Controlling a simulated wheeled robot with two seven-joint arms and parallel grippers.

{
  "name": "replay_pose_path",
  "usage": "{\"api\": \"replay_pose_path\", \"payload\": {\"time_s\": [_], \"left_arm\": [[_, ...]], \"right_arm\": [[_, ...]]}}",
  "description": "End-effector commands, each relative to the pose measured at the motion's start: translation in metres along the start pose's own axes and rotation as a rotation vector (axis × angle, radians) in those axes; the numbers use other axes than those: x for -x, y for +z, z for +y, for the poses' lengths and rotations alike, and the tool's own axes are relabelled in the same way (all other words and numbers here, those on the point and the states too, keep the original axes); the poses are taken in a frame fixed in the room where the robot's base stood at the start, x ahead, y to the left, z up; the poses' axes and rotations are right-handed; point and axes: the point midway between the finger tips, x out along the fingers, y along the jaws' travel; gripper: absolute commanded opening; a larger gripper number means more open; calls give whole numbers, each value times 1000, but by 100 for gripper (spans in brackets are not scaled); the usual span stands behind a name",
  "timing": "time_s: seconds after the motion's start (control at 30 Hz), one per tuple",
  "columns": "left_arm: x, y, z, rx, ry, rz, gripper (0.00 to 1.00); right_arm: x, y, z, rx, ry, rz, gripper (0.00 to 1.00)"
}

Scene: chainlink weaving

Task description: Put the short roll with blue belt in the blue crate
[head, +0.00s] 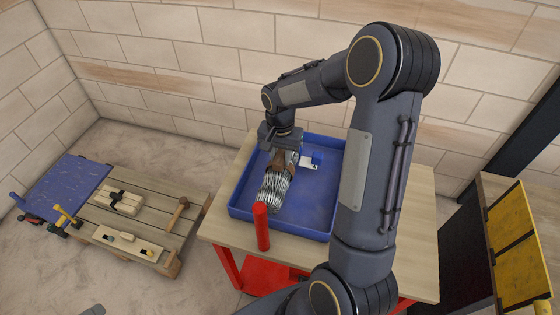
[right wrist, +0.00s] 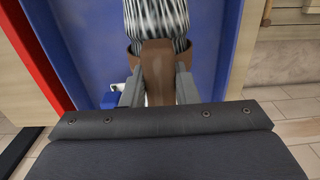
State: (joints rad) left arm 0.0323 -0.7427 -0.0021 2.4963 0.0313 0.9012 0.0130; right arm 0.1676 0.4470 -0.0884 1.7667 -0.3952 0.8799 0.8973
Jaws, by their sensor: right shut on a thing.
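My right gripper (head: 282,150) is over the blue crate (head: 318,229), shut on the brown belt (right wrist: 157,70) of a wire mesh roll. The roll (head: 275,187) is silvery grey and striped, and tilts within the outline of the crate. I cannot tell whether it touches the crate floor. In the right wrist view the roll (right wrist: 157,18) shows just beyond the fingers, with the crate's blue floor (right wrist: 95,40) behind it. The belt that I see is brown; no blue belt shows on this roll. My left gripper is not in view.
A small blue and white item (head: 309,163) lies in the crate beside the gripper. A red post (head: 261,226) stands at the crate's front. The wooden table (head: 405,240) is bare to the right. A low wooden pallet (head: 150,213) with tools is on the left.

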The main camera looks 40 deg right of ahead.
Motion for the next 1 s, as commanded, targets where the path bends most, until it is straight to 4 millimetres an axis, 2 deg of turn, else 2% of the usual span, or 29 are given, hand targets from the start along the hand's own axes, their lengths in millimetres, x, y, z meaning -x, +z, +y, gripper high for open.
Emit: {"api": "replay_pose_path", "payload": {"time_s": [0.23,0.63,0.67,0.7,0.8,1.0], "left_arm": [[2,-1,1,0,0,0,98],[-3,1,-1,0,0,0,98],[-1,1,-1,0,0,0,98],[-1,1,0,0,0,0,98],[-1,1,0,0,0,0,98],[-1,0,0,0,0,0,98]], "right_arm": [[-31,-1,-1,-1,1,-2,0],[-38,-1,-2,0,-1,1,0],[-36,-1,-1,0,0,0,31],[-36,-1,-1,0,0,0,36],[-36,-1,-1,0,0,0,49],[-36,-1,-1,0,0,-1,49]]}}
